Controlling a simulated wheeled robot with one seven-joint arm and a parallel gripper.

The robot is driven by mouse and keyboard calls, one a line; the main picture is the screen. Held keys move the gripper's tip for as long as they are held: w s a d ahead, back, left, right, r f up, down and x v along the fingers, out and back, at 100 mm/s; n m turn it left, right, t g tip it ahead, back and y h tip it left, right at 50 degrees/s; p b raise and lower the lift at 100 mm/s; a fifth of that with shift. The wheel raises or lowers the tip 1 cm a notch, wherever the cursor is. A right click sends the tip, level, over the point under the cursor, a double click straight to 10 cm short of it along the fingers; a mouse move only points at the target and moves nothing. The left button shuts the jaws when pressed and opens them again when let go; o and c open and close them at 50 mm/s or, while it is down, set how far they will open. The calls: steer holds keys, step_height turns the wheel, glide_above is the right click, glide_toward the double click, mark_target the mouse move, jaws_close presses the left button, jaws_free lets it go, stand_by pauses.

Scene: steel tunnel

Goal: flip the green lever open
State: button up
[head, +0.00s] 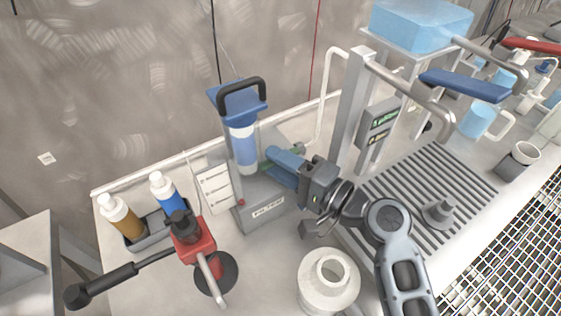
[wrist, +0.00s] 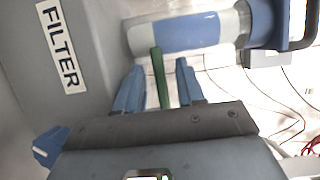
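The green lever (wrist: 159,76) stands between the two blue fingers of my gripper (wrist: 160,66) in the wrist view, with a gap on each side. The fingers are open and straddle it without visible contact. In the head view, my gripper (head: 275,163) reaches left to the filter unit, and only a bit of the green lever (head: 262,166) shows by the fingertips. The filter unit (head: 264,207) is a grey base with a FILTER label, a blue-and-white cartridge (head: 243,147) and a black handle on top. The lever's base is hidden.
A red-headed device (head: 193,240) with a black handle and a bottle tray (head: 150,232) stand left. A white ring-shaped part (head: 329,279) sits in front. A slatted drain plate (head: 405,185), a metal frame (head: 352,110) and a blue lever (head: 464,86) are at right.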

jaws_close()
stand_by(0.4)
